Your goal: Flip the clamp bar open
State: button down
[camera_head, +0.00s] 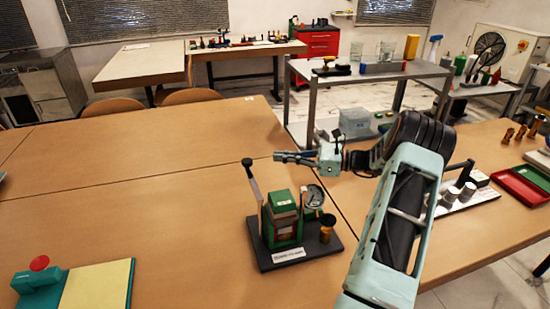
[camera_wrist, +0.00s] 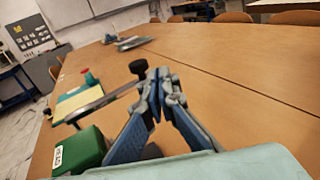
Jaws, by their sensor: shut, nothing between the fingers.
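The gauge rig stands on a dark base plate (camera_head: 328,246) with a green block (camera_head: 282,225), a round dial (camera_head: 314,195) and a brass-coloured cup (camera_head: 327,229). A pale metal bar with a black knob, apparently the clamp bar (camera_head: 254,181), rises at its left side and leans up to the left. In the wrist view the bar (camera_wrist: 100,103) slants up to its knob, just left of my fingertips. My gripper (camera_head: 277,156) is above the rig, pointing left, shut and empty. Its fingertips (camera_wrist: 165,82) look close to the knob; I cannot tell whether they touch.
A green device with a red button (camera_head: 39,263) and a yellow pad (camera_head: 98,285) lie at the near left. A rack with metal cylinders (camera_head: 466,194) and a red tray (camera_head: 519,187) are on the right.

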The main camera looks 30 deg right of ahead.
jog(key=s+d, duration=0.2)
jog(key=d, duration=0.5)
jog(key=shift+s+d+r+b, duration=0.15)
jog(key=shift+s+r+b, duration=0.1)
jog(key=shift+b, duration=0.05)
